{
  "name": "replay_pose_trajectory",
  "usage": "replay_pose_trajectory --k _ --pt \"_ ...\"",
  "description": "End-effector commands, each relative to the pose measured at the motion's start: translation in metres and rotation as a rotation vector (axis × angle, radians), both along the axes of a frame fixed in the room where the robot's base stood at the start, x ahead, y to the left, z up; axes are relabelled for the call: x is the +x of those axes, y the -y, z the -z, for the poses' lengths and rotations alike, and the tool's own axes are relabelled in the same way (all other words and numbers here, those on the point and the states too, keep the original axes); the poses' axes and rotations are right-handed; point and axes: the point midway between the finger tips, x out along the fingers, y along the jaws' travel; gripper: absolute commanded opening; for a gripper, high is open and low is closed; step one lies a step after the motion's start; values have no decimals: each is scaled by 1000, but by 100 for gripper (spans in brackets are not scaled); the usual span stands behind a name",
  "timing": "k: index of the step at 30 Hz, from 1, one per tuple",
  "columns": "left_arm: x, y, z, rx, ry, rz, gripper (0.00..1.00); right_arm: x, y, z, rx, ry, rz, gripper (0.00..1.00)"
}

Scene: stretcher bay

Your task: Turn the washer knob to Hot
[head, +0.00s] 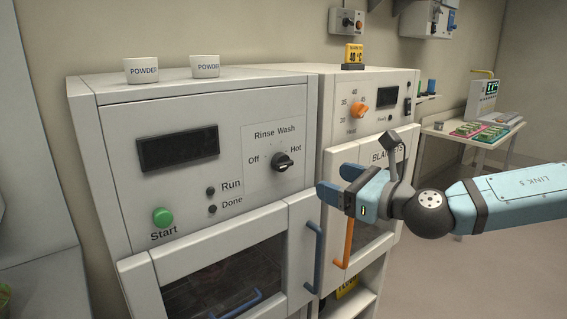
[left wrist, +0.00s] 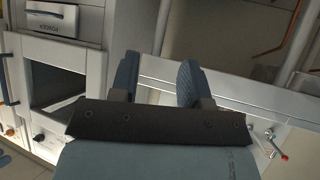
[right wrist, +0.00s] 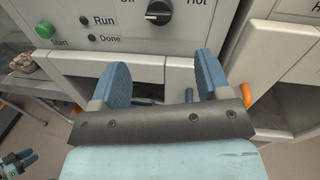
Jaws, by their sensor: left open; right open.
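The washer's black knob (head: 283,162) is on the white front panel, among the labels Off, Rinse, Wash and Hot. I cannot tell for sure which label it points to. My left gripper (left wrist: 158,72) is open and empty in the left wrist view and out of the head view.
The green Start button (head: 162,217) and dark display (head: 178,148) are on the same panel. Two POWDER cups (head: 204,66) stand on top. A blue door handle (head: 314,257) is below the knob. The blanket warmer (head: 376,90) with an orange knob (head: 359,110) stands to the right.

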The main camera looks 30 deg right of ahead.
Motion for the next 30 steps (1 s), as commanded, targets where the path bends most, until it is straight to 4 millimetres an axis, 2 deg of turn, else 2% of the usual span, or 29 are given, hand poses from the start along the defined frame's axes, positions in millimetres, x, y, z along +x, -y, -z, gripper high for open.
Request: replay_pose_trajectory --k 14,24,30 --pt "-2 -2 -24 18 24 12 43 51 -13 -4 11 -1 -2 70" --pt "-5 -4 -35 30 18 16 43 100 -24 -3 9 -1 -1 70" --pt "-4 -4 -42 29 21 16 43 121 -28 -2 7 -2 -1 70"
